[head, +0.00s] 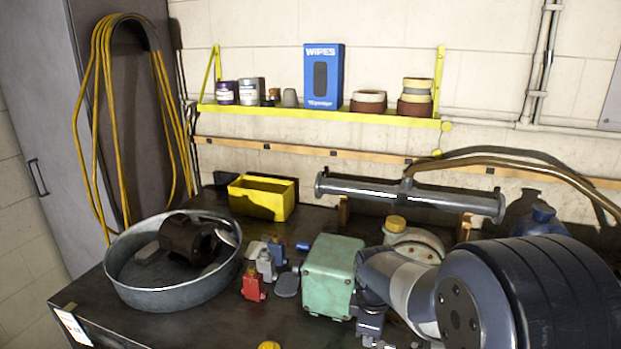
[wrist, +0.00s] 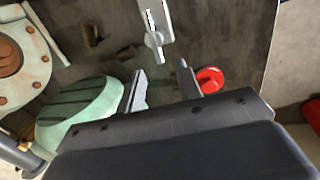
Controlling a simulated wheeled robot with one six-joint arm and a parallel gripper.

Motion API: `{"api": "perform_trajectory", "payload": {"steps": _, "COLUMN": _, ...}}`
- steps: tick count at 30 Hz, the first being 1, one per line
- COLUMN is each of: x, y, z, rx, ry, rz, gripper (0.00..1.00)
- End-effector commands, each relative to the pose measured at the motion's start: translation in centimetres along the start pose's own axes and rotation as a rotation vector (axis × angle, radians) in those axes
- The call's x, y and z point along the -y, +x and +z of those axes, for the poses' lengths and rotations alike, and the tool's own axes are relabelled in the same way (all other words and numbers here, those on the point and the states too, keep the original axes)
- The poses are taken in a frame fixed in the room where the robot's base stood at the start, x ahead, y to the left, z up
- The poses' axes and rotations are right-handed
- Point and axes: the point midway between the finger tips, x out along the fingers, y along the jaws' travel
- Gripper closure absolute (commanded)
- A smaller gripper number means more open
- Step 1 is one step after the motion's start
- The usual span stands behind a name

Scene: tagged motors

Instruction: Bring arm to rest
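My arm reaches in from the right of the head view, over the dark workbench (head: 205,322). Its pale and dark links bend down just right of the green box (head: 331,270). The fingertips cannot be made out in the head view. In the wrist view my gripper (wrist: 163,72) has its two fingers apart, with nothing between them. A pale grey fitting (wrist: 156,22) lies beyond the fingertips. A red round piece (wrist: 209,79) is beside the right finger. A ribbed green housing (wrist: 80,112) is beside the left finger.
A metal basin (head: 120,272) holds a dark motor (head: 187,238) at the left. Small red (head: 253,284) and grey (head: 266,264) pieces stand between basin and green box. A yellow bin (head: 262,198) and a grey pipe (head: 405,194) are behind, below a yellow shelf (head: 300,112).

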Motion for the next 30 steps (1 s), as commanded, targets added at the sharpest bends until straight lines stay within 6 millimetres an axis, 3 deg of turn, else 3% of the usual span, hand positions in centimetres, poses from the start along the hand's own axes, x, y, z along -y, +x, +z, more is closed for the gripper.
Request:
{"api": "perform_trajectory", "payload": {"steps": 10, "x": -0.1, "y": -7.2, "z": -0.1, "rx": -0.003, "ry": 0.0, "rz": 0.006, "gripper": 0.67}}
{"api": "perform_trajectory", "payload": {"steps": 27, "x": 0.1, "y": 4.2, "z": 0.1, "rx": 0.002, "ry": 0.001, "rz": -0.006, "gripper": 0.67}}
{"api": "perform_trajectory", "payload": {"steps": 30, "x": -0.2, "y": 3.9, "z": -0.1, "rx": 0.013, "ry": 0.068, "rz": 0.001, "gripper": 0.67}}
